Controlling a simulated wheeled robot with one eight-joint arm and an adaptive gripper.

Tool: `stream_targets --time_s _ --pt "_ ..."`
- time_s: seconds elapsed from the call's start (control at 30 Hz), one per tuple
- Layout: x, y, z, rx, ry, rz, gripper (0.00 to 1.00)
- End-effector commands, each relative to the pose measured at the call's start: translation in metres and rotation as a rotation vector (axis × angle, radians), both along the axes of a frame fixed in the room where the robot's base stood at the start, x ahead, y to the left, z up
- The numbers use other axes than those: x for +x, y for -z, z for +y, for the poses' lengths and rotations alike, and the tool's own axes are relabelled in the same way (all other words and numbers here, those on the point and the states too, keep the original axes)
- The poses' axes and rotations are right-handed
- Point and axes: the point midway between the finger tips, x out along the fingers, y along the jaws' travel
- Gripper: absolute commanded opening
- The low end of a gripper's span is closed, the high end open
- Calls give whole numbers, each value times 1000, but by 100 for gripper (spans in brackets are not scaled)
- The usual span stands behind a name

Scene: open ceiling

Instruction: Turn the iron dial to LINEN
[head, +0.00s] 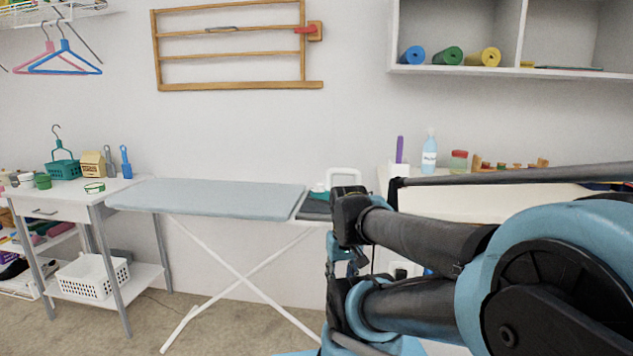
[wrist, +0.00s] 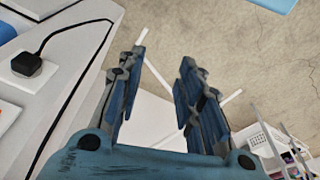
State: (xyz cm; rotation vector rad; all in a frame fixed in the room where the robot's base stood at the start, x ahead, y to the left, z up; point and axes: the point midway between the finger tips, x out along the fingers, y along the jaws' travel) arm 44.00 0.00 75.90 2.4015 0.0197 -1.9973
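The ironing board (head: 215,198) stands against the wall, left of my arm, with a dark rest (head: 314,208) at its right end. A teal shape (head: 318,194) and a white handle-like loop (head: 343,178) show there, probably the iron, partly hidden behind my arm. No dial or LINEN mark can be made out in either view. In the wrist view my gripper (wrist: 164,64) is open and empty, its two blue fingers apart over the carpet. In the head view its fingers cannot be told from the rest of the arm.
A side table (head: 60,195) with a basket (head: 92,277) beneath stands left of the board. A counter behind my arm carries a spray bottle (head: 429,152) and a red-lidded jar (head: 458,161). In the wrist view a black plug (wrist: 26,64) with a cord lies on a white surface.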

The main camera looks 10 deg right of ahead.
Motion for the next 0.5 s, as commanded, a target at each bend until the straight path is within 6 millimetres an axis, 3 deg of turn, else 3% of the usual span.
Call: stream_targets --time_s 0.3,0.37,0.4,0.5 --pt "0 0 0 0 0 0 33" --pt "0 0 0 0 -1 0 47" --pt "-6 -5 0 -1 -4 -9 48" --pt "-2 -17 0 -5 -31 -8 48"
